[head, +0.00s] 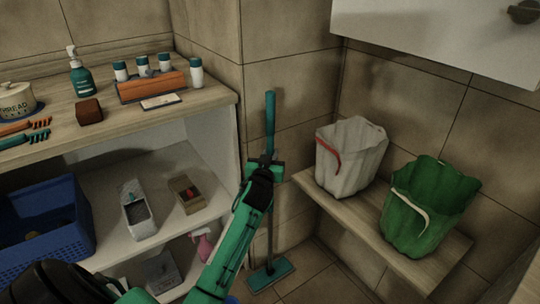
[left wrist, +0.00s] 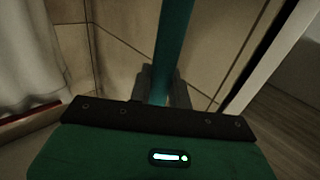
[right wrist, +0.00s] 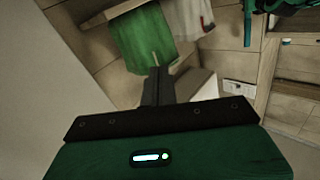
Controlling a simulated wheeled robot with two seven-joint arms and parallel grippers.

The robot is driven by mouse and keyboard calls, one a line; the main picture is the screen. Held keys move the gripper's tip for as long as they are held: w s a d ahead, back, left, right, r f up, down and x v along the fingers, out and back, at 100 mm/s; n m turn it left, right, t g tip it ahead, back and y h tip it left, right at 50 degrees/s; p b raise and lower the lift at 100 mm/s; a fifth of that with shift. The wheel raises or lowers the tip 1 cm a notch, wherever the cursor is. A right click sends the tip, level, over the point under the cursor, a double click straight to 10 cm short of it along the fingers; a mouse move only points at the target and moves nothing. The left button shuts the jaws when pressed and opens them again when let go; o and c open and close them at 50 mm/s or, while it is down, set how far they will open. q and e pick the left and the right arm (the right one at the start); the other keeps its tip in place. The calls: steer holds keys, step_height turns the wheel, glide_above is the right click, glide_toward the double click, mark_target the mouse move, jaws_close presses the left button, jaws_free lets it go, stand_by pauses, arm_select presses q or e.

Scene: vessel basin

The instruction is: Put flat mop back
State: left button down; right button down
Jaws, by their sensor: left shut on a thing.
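The flat mop has a teal handle (head: 270,120) and a flat teal head (head: 270,275). It stands nearly upright in the corner beside the shelf end, its head at the floor tiles. My left gripper (head: 265,165) is shut on the upper part of the handle. In the left wrist view the handle (left wrist: 172,45) runs between the two fingers (left wrist: 163,88). The right wrist view also shows part of the handle (right wrist: 248,25). My right gripper (right wrist: 157,85) appears only in its own wrist view, its fingers together and empty, below the green bucket.
A white bucket (head: 350,155) and a green bucket (head: 428,208) stand on a low wooden bench (head: 335,212) at right. A shelf unit (head: 110,125) at left holds bottles, brushes and a blue basket (head: 45,225). A white cabinet (head: 440,35) overhangs at upper right.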

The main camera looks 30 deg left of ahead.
arm_select(q)
steer(key=c, duration=1.3)
jaws_free()
steer(key=shift+f, duration=0.1)
arm_select(e)
steer(key=shift+r, duration=0.25)
arm_select(q)
steer(key=p+v, duration=0.2)
steer(key=v, duration=1)
steer(key=s+d+f+m+g+h, duration=0.1)
steer(key=s+d+f+m+h, duration=0.1)
steer(key=s+d, duration=0.6)
steer(key=s+d+f+m+g+h, duration=0.1)
steer(key=s+d+f+m+h, duration=0.1)
steer(key=s+d+f+h, duration=0.3)
steer(key=s+d+f+m+g+h, duration=0.1)
steer(key=s+d+f+m+h, duration=0.2)
steer(key=s+d+h, duration=0.3)
steer(key=s+d, duration=0.5)
steer(key=d, duration=0.5)
steer(key=shift+d+f+g, duration=0.25)
steer(key=shift+f+g, duration=0.15)
arm_select(e)
steer(key=s+f+g, duration=0.3)
steer(key=f, duration=0.2)
steer(key=shift+a+f+g, duration=0.4)
